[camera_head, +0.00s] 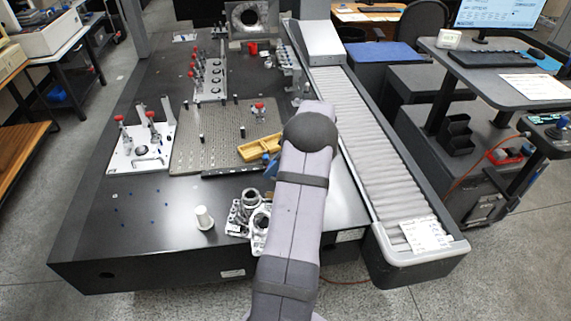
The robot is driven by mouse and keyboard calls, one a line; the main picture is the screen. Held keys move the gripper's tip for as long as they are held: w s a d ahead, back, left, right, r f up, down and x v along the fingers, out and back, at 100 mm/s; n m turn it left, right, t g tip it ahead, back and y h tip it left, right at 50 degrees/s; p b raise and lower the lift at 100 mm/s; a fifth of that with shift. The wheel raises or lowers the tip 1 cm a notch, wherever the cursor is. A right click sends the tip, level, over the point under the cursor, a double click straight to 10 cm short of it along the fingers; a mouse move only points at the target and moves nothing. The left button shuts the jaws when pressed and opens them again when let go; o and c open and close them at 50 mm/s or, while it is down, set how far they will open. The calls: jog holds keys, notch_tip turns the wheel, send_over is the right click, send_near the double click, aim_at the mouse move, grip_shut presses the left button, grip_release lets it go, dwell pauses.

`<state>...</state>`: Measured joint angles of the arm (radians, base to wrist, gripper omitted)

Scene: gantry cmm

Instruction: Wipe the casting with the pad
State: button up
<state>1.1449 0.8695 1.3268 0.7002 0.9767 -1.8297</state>
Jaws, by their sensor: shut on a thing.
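The casting (243,213) is a silver metal part with round bores near the front edge of the dark table. My arm covers its right side. I do not see my gripper; my forearm and elbow block the view of it. A small blue piece (268,166) shows at the left edge of my arm, beside a yellow tray (253,151). I cannot tell whether this blue piece is the pad or part of my wrist. No pad shows clearly.
A white cone-shaped piece (203,218) stands left of the casting. A perforated plate (205,150) and a white fixture plate with red-topped clamps (125,158) lie farther back. A roller conveyor (370,145) runs along the right. The table's front left is mostly clear.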

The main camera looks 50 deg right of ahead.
aim_at(272, 178)
jog(key=shift+s+a+r+n+y, duration=0.1)
jog(key=shift+a+n+y, duration=0.3)
jog(key=shift+a+n, duration=0.3)
jog(key=shift+a+n+g, duration=0.2)
jog(key=shift+n+g, duration=0.1)
jog(key=shift+n, duration=0.2)
jog(key=shift+f+b, duration=0.4)
jog(key=shift+f, duration=1.55)
jog(key=b, duration=0.4)
jog(key=shift+d+f, duration=0.1)
jog(key=shift+f, duration=0.25)
jog(key=b, duration=0.3)
jog(key=shift+r, duration=0.1)
jog(key=shift+r+b, duration=0.25)
jog(key=shift+b, duration=0.2)
